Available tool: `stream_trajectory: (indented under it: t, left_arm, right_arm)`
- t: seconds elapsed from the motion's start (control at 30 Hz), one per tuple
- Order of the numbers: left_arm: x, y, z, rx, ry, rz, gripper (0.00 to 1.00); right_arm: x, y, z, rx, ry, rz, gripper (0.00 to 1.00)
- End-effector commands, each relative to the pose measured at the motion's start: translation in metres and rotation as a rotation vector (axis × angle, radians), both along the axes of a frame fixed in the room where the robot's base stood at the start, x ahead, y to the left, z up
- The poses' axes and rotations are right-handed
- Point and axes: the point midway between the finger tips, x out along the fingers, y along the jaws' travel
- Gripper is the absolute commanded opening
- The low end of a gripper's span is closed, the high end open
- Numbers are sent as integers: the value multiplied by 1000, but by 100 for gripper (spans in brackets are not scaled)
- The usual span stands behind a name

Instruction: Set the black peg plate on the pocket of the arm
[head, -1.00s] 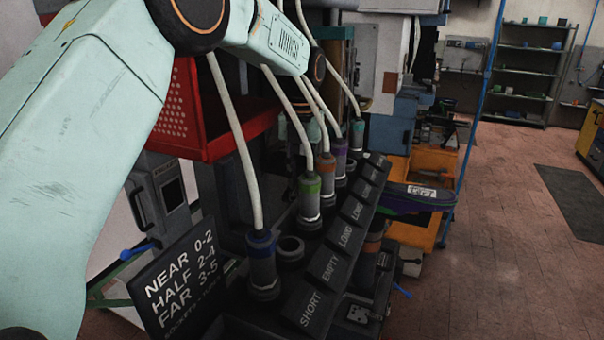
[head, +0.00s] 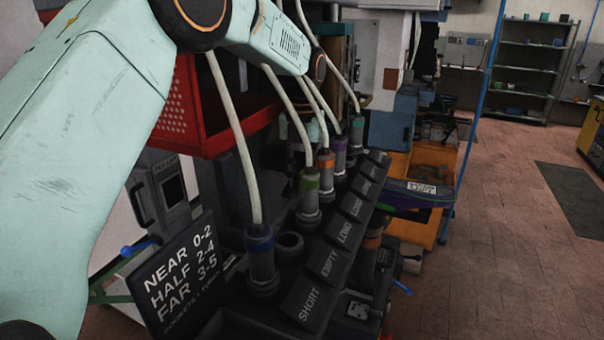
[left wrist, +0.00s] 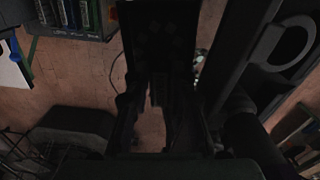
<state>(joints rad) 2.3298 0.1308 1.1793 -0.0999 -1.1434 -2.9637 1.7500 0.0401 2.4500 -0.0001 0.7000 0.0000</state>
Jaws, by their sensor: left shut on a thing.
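In the left wrist view, the fingers of my left gripper (left wrist: 160,105) are shut on a dark flat piece with faint pale spots, which looks like the black peg plate (left wrist: 160,35). The picture is very dark, so its pegs and outline are unclear. In the head view my left arm crosses the upper left, and its gripper is hidden or out of frame. I cannot make out the pocket of the arm in either view. My right gripper is not in view.
A dark rack (head: 327,262) holds several cabled, colour-banded cylinders beside slanted labels. A black sign (head: 182,273) reads NEAR, HALF, FAR. A red perforated bin (head: 195,115) stands behind. A dark labelled piece (head: 415,196) juts out at right. Floor (head: 500,240) is open on the right.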

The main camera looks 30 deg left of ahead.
Motion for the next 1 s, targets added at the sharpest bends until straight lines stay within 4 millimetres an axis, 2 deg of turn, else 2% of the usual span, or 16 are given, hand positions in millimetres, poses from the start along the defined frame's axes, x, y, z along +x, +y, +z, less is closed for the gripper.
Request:
stream_trajectory:
  t: [0.07,0.1,0.37,0.73,1.0]
  left_arm:
    - [0,0,0,0,-1,0,0]
    - [0,0,0,0,-1,0,27]
    - [0,0,0,0,-1,0,49]
    - [0,0,3,0,0,0,50]
    - [1,0,38,0,-3,0,50]
  right_arm:
    - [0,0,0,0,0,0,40]
    - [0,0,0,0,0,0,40]
    - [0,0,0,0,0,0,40]
    - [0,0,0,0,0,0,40]
    - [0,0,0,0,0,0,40]
